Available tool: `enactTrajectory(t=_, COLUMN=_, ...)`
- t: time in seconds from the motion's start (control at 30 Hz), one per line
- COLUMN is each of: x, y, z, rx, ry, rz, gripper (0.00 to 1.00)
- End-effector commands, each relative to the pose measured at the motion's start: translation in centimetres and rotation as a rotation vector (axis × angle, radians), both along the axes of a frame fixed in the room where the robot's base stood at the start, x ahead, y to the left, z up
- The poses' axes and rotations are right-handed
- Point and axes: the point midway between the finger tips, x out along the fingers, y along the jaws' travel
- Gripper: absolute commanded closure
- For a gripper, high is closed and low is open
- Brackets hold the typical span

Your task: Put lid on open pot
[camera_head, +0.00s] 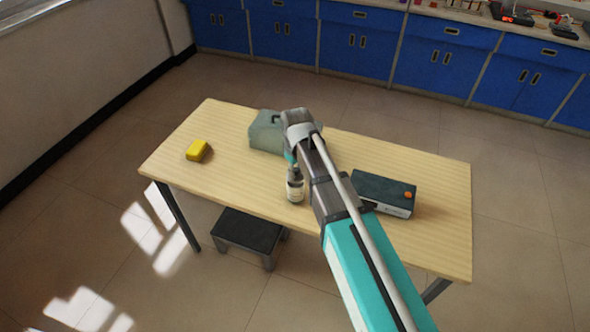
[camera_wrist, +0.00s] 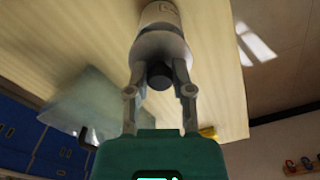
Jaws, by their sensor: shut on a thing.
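My gripper (camera_wrist: 158,78) is shut on a bottle (camera_wrist: 160,45) with a white body, a pale label and a black cap. In the head view the bottle (camera_head: 295,188) is upright over the middle of the table, below the end of my arm. I cannot tell whether its base touches the tabletop. My gripper is mostly hidden by my arm in the head view. I see no pot and no lid in either view.
The wooden table (camera_head: 235,205) also bears a grey-green case (camera_head: 264,134) at the back, a yellow block (camera_head: 197,151) at the left and a dark box with an orange knob (camera_head: 383,191) at the right. A black stool (camera_head: 249,232) stands below the front edge. The table's left front is clear.

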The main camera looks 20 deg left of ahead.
Motion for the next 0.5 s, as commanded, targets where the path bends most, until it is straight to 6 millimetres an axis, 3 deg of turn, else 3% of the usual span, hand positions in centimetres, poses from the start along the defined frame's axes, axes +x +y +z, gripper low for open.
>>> enactTrajectory(t=0.2, x=-0.02, y=0.02, z=-1.19, rx=0.0, ry=0.0, rz=0.0, gripper=1.0)
enactTrajectory(t=0.5, x=-0.03, y=0.05, z=-1.36, rx=0.0, ry=0.0, rz=0.001, gripper=1.0)
